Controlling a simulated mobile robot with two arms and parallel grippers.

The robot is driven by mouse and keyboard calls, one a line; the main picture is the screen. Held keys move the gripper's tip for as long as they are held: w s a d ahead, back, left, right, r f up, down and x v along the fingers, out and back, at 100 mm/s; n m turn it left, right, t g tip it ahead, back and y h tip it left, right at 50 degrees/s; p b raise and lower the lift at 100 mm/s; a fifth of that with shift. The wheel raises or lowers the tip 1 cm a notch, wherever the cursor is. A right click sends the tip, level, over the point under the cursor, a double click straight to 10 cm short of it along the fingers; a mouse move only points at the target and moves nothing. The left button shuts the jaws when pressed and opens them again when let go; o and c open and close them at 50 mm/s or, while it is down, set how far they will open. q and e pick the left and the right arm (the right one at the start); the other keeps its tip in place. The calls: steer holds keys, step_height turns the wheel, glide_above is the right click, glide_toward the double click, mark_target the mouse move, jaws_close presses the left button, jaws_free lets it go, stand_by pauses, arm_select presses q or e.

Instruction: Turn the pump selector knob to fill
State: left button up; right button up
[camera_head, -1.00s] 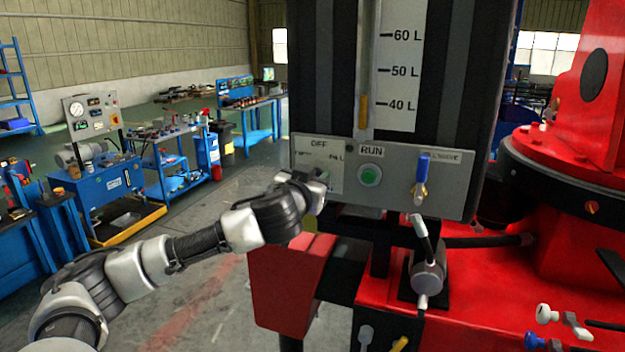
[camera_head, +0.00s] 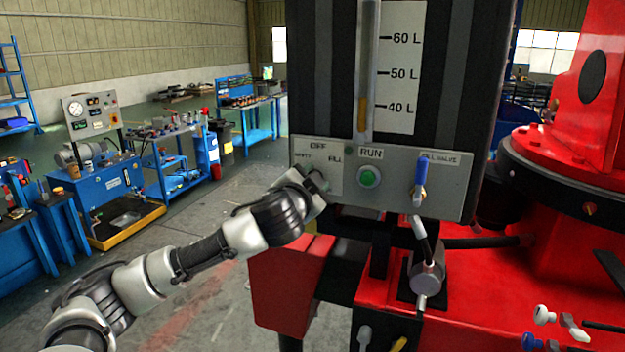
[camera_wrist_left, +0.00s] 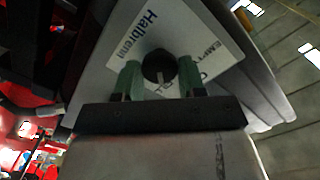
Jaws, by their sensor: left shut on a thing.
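The control panel (camera_head: 440,191) is a grey plate below the level gauge. Its labels include OFF at the top, a faint word at left and FILL at right. The dark round selector knob (camera_wrist_left: 157,66) shows in the left wrist view between the two green-grey fingers of my left gripper (camera_wrist_left: 160,80). A light mark on the knob points down in that view, towards partly covered lettering. In the head view my left gripper (camera_head: 319,182) is at the panel's left part, shut on the knob, which it mostly hides. My right gripper is not in view.
A green RUN button (camera_head: 368,177) and a blue-handled fill valve (camera_head: 420,180) sit right of the knob. The level gauge (camera_head: 368,75) rises above the panel. Red crane parts (camera_head: 460,290) fill the right side. Blue workbenches (camera_head: 105,190) stand back left, with open floor before them.

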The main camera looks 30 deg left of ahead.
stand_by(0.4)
arm_select(q)
steer(key=o, duration=0.9)
steer(key=b+v, duration=0.5)
steer(key=v, duration=0.6)
steer(key=shift+f, duration=0.1)
